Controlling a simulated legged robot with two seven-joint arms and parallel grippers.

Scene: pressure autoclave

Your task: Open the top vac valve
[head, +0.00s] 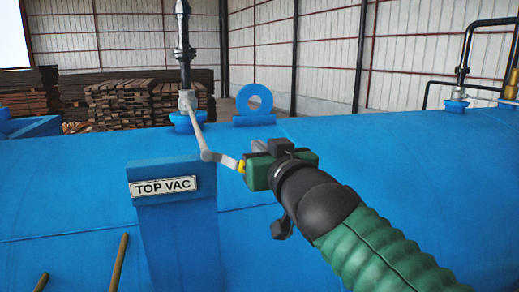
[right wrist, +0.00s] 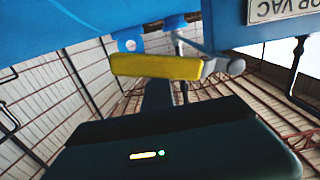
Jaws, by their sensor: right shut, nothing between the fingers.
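The top vac valve is at the base of a dark vertical pipe, behind the blue post with the "TOP VAC" sign (head: 162,187). Its grey lever (head: 202,137) slants down to a bend, then runs right to a yellow end (head: 241,166). The lever's yellow grip (right wrist: 155,66) lies across the right wrist view, just beyond my dark fingers. My right gripper (head: 255,158), green and black, is shut with nothing between its fingers. It is right at the yellow end and hides part of it; I cannot tell whether they touch. My left gripper is not in view.
The large blue vessel (head: 340,165) fills the middle, with a blue lifting ring (head: 254,99) behind the lever. Two brass-coloured rods (head: 119,262) stand at lower left. Dark piping (head: 466,60) rises at far right. Stacked timber (head: 125,102) lies behind.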

